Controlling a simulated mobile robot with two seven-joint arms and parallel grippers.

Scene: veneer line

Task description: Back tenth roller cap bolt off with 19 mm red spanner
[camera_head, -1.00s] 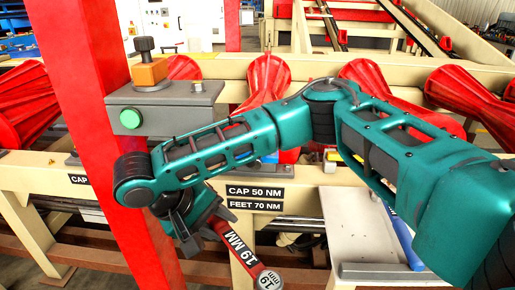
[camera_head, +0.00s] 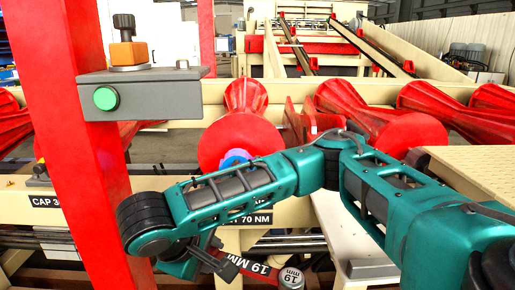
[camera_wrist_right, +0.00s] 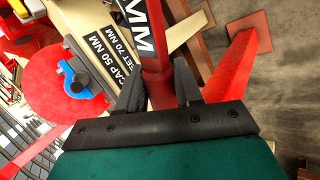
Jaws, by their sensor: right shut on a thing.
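The red spanner (camera_head: 245,264) with a white "19 MM" label is in my right gripper (camera_head: 208,255). Its round grey end (camera_head: 291,278) points to the lower right in the head view. In the right wrist view the red shaft (camera_wrist_right: 157,88) passes between the two dark fingers of my right gripper (camera_wrist_right: 158,92), which are closed on it. A red roller (camera_head: 238,132) stands behind my right arm, with a blue cap (camera_head: 235,158) at its near end. The blue cap also shows in the wrist view (camera_wrist_right: 74,80), left of the spanner and apart from it. I see no roller number. My left gripper is out of view.
A red post (camera_head: 85,150) stands at the left, with a grey box (camera_head: 145,92) bearing a green button beside it. More red rollers (camera_head: 345,105) line the beige frame. A pale platform (camera_head: 485,165) is at the right.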

